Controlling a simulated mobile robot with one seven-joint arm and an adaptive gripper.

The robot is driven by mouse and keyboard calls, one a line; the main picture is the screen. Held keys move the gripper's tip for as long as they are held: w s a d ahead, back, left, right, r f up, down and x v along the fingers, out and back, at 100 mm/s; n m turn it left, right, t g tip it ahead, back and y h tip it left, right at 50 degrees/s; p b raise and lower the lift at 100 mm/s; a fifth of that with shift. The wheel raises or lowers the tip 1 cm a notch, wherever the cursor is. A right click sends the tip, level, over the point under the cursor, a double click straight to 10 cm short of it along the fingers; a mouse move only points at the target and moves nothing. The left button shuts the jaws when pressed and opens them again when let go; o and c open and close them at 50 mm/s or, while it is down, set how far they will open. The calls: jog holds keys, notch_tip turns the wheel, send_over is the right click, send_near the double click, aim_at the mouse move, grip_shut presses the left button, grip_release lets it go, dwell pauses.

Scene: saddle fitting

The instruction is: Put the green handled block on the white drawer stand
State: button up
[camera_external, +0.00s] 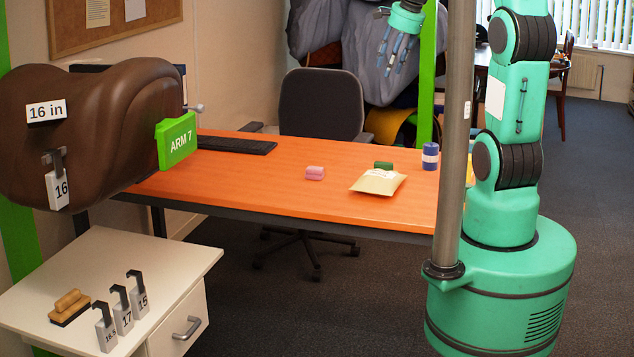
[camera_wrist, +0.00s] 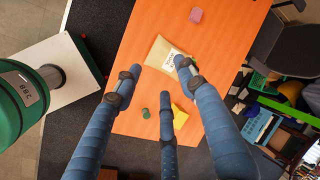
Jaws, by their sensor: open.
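A small green block (camera_external: 383,166), apparently the green handled block, is on the orange desk behind the padded envelope, which partly hides it; its handle is not clear. I cannot pick it out surely in the wrist view, where a finger may cover it. The fingers (camera_wrist: 158,82) point down towards the desk in the wrist view.
The stand's top holds a brown brush (camera_external: 69,306) and several numbered hooked tags (camera_external: 123,312). A brown saddle (camera_external: 95,130) overhangs it. The desk holds a pink block (camera_external: 315,173), envelope (camera_external: 378,182), blue cylinder (camera_external: 430,156) and keyboard (camera_external: 235,145). A grey pole (camera_external: 455,120) stands at right.

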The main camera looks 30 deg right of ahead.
jog(key=w+d+f+m, duration=0.6)
jog(key=w+d+f, duration=0.3)
jog(key=f, duration=0.4)
jog(key=w+d+f+m+y, duration=0.1)
jog(key=w+d+f+m, duration=0.6)
jog(key=f, duration=0.7)
jog(key=w+d, duration=0.2)
jog(key=w, duration=0.1)
jog(key=shift+d+f+m+y, duration=0.15)
jog(key=shift+d+m+y, duration=0.05)
jog(key=shift+m+y, duration=0.1)
jog(key=shift+w+f, duration=0.1)
jog(key=b, duration=0.2)
send_over(384, 163)
jog(key=s+d, duration=0.1)
jog(key=d, duration=0.1)
jog(key=shift+f, duration=3.9)
jog(key=shift+a, duration=0.1)
jog(key=shift+b+x, duration=0.95)
jog(key=shift+x, duration=1.65)
jog(key=shift+s+f, duration=0.1)
jog(key=shift+s, duration=0.1)
jog(key=shift+c, duration=0.5)
